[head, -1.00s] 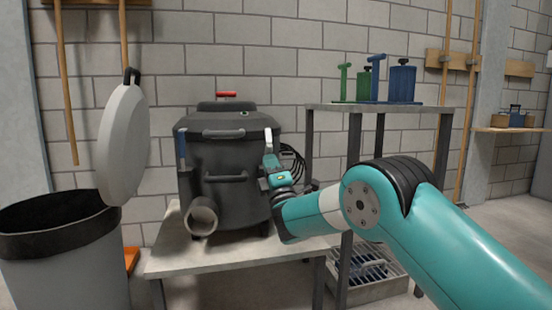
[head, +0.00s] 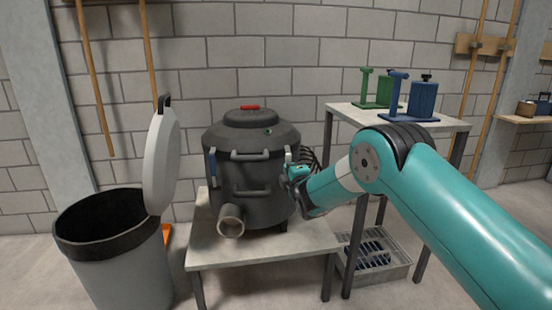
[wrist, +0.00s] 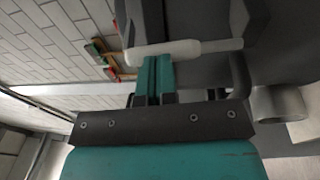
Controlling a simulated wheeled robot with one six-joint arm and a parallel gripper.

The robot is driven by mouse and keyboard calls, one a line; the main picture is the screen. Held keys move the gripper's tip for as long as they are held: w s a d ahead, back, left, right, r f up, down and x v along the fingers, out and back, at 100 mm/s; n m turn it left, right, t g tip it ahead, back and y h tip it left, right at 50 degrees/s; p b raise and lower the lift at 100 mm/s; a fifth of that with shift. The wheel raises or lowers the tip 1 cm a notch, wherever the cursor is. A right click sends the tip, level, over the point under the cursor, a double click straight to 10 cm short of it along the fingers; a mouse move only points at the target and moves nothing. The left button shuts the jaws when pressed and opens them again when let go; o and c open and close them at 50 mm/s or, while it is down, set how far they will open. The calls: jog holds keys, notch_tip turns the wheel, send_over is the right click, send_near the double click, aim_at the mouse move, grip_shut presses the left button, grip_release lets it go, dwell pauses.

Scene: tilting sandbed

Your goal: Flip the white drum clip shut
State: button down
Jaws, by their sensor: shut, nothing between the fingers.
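The dark grey drum (head: 250,176) stands on a low table, its domed lid (head: 248,125) on top. The white clip (head: 288,155) is on the drum's right side and looks upright there. In the wrist view the white clip (wrist: 190,50) is a pale bar running across the picture, close in front of the fingers. My gripper (head: 291,170) is at the drum's right side, just below the white clip. In the wrist view its teal fingers (wrist: 153,72) are together and empty, their tips at the bar. Whether they touch it I cannot tell.
A blue clip (head: 213,167) sits on the drum's left side, and a pipe stub (head: 231,222) sticks out in front. A bin (head: 110,245) with a raised grey lid (head: 161,160) stands left. A taller table (head: 440,124) holding green and blue items stands right.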

jog(key=shift+w+d+r, duration=0.15)
jog(key=shift+w+d, duration=0.3)
jog(key=shift+w, duration=0.05)
jog(key=shift+a+r, duration=0.15)
jog(key=shift+a, duration=0.05)
dwell(0.3)
jog(key=s+d+b, duration=0.1)
jog(key=s+d, duration=0.1)
jog(key=s, duration=1.1)
jog(key=shift+s+d+b, duration=0.3)
jog(key=shift+s+b, duration=0.05)
jog(key=shift+s, duration=0.05)
